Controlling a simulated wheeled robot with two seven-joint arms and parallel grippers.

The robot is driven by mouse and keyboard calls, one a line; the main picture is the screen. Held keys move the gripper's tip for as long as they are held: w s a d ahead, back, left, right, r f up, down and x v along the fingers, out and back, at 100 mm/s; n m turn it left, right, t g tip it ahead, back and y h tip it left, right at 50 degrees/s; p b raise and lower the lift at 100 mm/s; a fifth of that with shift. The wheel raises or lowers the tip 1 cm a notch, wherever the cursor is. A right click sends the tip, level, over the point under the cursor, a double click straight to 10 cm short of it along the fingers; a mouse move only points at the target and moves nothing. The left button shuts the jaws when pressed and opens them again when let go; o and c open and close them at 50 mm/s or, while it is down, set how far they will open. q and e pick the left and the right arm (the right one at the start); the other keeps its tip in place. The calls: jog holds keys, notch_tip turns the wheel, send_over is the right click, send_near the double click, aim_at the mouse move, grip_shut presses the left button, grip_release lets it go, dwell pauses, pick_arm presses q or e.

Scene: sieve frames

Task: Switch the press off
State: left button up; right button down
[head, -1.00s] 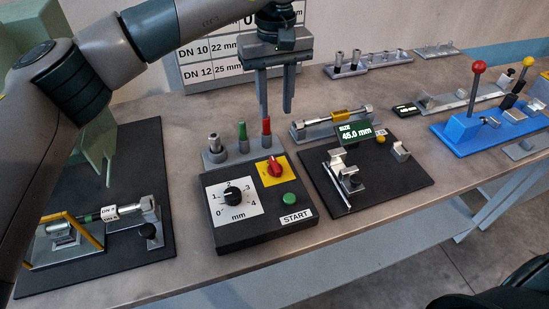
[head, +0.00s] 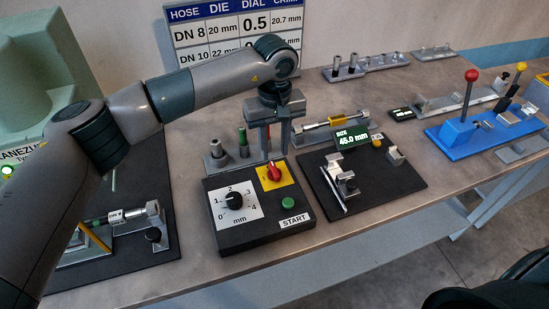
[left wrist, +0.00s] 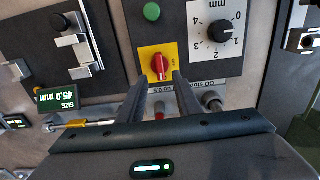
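The control box (head: 225,243) carries a red rotary switch (head: 274,172) on a yellow plate, a green START button (head: 288,203) and a black mm dial (head: 234,201). The red switch also shows in the left wrist view (left wrist: 159,66), its bar running roughly up and down the picture; its labels are too small to read surely. My left gripper (head: 276,153) points down just behind and above the switch. Its two fingers (left wrist: 157,77) are apart and empty, on either side of the switch's line, not visibly touching it. The pale green press (head: 40,80) stands at the left with a lit green lamp. My right gripper is out of view.
Grey and green pegs (head: 243,143) stand behind the box, near my fingers. A display reading 45.0 mm (head: 352,137) stands on the black gauge board (head: 405,183) at the right. A blue fixture (head: 455,140) is farther right. A size chart (head: 235,30) is behind.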

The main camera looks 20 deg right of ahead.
aim_at(274, 168)
pick_arm(q)
notch_tip(274, 168, down, 5)
jog(key=shift+f+p, duration=0.1)
jog(key=shift+p, duration=0.85)
jog(key=shift+f, duration=0.7)
grip_shut()
